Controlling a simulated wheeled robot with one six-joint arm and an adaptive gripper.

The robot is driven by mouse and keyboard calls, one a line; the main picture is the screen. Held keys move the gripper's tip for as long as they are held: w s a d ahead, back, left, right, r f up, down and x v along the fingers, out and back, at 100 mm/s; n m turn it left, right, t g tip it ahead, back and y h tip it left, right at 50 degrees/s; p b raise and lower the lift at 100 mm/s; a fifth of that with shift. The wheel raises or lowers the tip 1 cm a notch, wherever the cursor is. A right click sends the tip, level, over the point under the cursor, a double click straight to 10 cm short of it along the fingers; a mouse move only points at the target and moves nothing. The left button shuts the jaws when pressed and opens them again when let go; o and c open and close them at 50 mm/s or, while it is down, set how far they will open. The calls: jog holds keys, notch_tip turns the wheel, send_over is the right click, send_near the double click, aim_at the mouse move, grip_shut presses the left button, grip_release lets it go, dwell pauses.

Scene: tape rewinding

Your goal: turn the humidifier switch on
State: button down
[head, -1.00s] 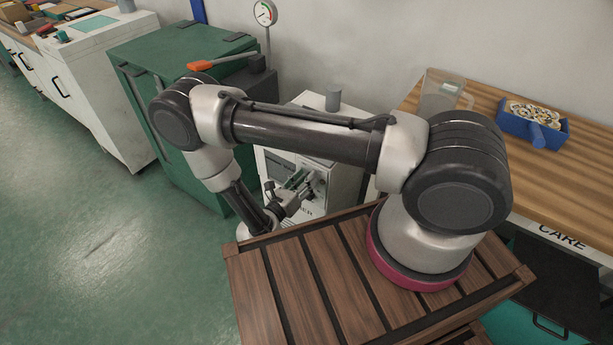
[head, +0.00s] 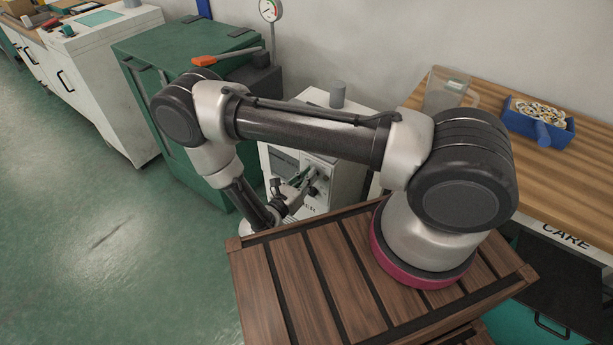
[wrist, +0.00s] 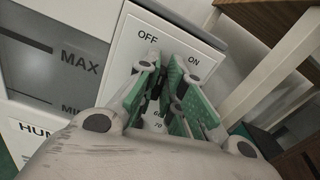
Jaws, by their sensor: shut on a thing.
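The humidifier (head: 345,188) is a white box standing behind my wooden-topped base in the head view. In the wrist view its white front panel (wrist: 122,52) carries the words OFF and ON, with a grey window marked MAX (wrist: 50,55) to the left. My gripper (head: 312,176) is at this panel. In the wrist view my gripper (wrist: 166,84) has its green-padded fingers below the OFF and ON labels, shut on the switch. The switch is mostly hidden between the fingers, so its setting cannot be read. Numbers of a lower scale show between the fingers.
A green cabinet (head: 175,115) with an orange-handled lever stands left of the humidifier. A wooden table (head: 560,185) with a clear jug (head: 447,95) and a blue bin (head: 538,128) is on the right. Open green floor lies at the left.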

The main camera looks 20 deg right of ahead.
jog(key=shift+s+f+m, duration=0.1)
jog(key=shift+s+m, duration=0.05)
jog(key=shift+m, duration=1.75)
jog(key=shift+s+m, duration=0.1)
jog(key=shift+m, duration=2.1)
jog(key=c, duration=1.5)
grip_release()
jog(key=shift+c, duration=0.2)
notch_tip(320, 180, up, 10)
jog(key=shift+a, duration=0.1)
